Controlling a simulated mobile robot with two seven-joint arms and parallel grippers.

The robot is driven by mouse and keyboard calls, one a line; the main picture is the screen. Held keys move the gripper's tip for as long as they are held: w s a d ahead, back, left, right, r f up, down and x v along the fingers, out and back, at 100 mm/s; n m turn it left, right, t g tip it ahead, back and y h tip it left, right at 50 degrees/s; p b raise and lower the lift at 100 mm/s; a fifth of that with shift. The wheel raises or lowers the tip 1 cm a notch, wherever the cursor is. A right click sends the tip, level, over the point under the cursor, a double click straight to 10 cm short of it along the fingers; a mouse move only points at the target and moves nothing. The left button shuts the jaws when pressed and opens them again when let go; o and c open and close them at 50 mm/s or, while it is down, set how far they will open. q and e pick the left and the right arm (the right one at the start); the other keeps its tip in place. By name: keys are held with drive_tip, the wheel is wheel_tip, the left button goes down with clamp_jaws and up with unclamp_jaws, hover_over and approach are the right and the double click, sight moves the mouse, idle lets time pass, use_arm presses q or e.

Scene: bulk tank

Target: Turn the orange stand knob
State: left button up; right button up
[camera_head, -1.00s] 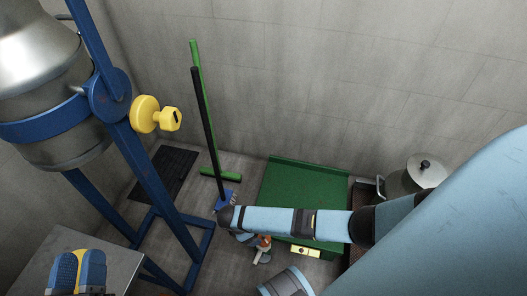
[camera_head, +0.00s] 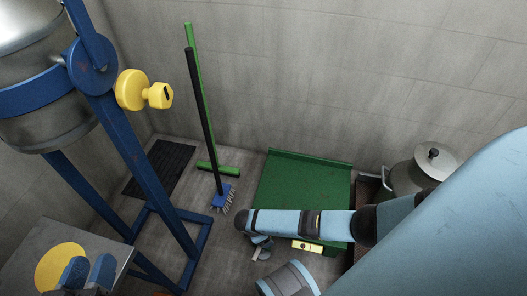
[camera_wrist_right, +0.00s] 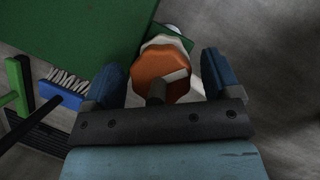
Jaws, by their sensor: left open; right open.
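The orange knob (camera_wrist_right: 158,76) shows in the right wrist view as a faceted disc with a pale bar on its face, above a white collar. My right gripper (camera_wrist_right: 162,80) is open, with its two blue fingers either side of the knob in that view. I cannot tell whether they touch it. In the head view my right arm covers that area. My left gripper (camera_head: 89,272) is open at the lower left, by a yellow disc (camera_head: 58,263) on a grey table.
A blue stand (camera_head: 125,140) with a steel drum (camera_head: 35,70) and a yellow knob (camera_head: 132,90) stands at left. A green platform (camera_head: 300,185), a broom (camera_head: 206,120), a squeegee (camera_head: 218,169) and a lidded pot (camera_head: 405,178) are near the wall.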

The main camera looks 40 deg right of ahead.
drive_tip(key=c, duration=0.9)
use_arm(q)
drive_tip(key=shift+r+p, duration=0.25)
drive_tip(key=shift+p, duration=0.05)
use_arm(e)
drive_tip(key=shift+r+n, duration=0.1)
drive_tip(key=shift+n, duration=0.2)
